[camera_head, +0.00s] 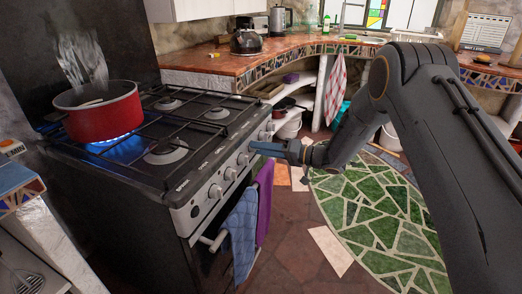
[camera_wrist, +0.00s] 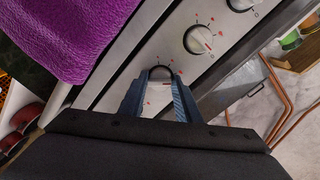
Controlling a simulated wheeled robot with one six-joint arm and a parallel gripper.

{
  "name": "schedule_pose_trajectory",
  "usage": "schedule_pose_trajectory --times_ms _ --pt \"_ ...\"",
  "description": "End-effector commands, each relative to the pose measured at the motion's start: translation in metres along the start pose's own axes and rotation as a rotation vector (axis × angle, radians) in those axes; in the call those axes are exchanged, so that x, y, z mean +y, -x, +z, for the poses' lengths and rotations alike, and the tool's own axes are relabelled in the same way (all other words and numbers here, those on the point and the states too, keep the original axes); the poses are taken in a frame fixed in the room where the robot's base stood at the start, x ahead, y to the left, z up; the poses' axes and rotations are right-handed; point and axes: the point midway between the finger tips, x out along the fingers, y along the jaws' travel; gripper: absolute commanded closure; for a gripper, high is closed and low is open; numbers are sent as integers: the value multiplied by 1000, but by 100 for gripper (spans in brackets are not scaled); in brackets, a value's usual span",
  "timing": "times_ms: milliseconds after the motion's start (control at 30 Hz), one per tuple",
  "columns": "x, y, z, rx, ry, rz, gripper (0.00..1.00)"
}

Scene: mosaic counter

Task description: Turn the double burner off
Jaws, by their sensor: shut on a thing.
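The gas stove (camera_head: 165,185) stands at the left with a row of white knobs along its slanted front panel. A blue flame (camera_head: 118,143) burns under a steaming red pot (camera_head: 104,117) on the far left burner. My gripper (camera_head: 254,147) reaches the front panel from the right. In the wrist view my gripper (camera_wrist: 160,82) has its two blue fingers on either side of one knob (camera_wrist: 162,72), shut on it. Red marks surround that knob. Another knob (camera_wrist: 198,39) sits beside it, clear of the fingers. I cannot tell which burner the held knob serves.
A purple towel (camera_head: 264,202) and a blue towel (camera_head: 240,235) hang on the oven handle below the knobs. A kettle (camera_head: 247,42) stands on the curved counter (camera_head: 210,62) behind. The floor right of the stove has a green mosaic (camera_head: 375,215) and is clear.

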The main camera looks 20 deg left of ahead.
Motion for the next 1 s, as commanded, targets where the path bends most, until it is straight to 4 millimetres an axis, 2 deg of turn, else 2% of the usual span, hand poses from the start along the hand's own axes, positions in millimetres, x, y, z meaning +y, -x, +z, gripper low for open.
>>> schedule_pose_trajectory --times_ms 600,1000 --pt "1 0 0 -42 -559 -32 92" --pt "1 0 0 -56 -765 -43 92"
